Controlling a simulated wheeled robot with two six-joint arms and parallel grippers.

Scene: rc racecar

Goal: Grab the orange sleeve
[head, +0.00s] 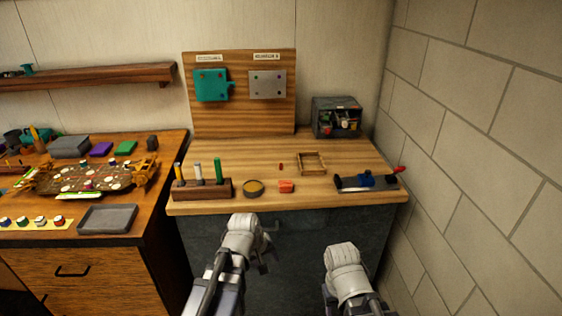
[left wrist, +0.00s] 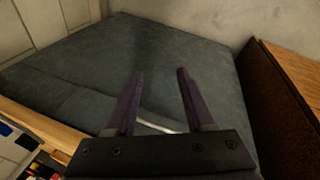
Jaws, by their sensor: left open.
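A small orange block-like piece (head: 286,186), which looks like the orange sleeve, lies near the front edge of the wooden workbench top (head: 330,190). My left gripper (head: 268,243) is in front of the bench, below and left of the orange piece and apart from it. In the left wrist view the left gripper (left wrist: 161,73) is open with nothing between its dark purple fingers, and the sleeve does not show there. My right arm's white wrist (head: 343,256) is lower right, in front of the bench; its fingers are hard to make out.
Beside the orange piece are a round dish (head: 253,187), a wooden rack with pegs (head: 203,189), a small wooden frame (head: 312,163) and a black-and-blue cylindrical tool (head: 366,182). A brick wall (head: 470,160) closes the right side. A cluttered table (head: 170,180) stands left.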

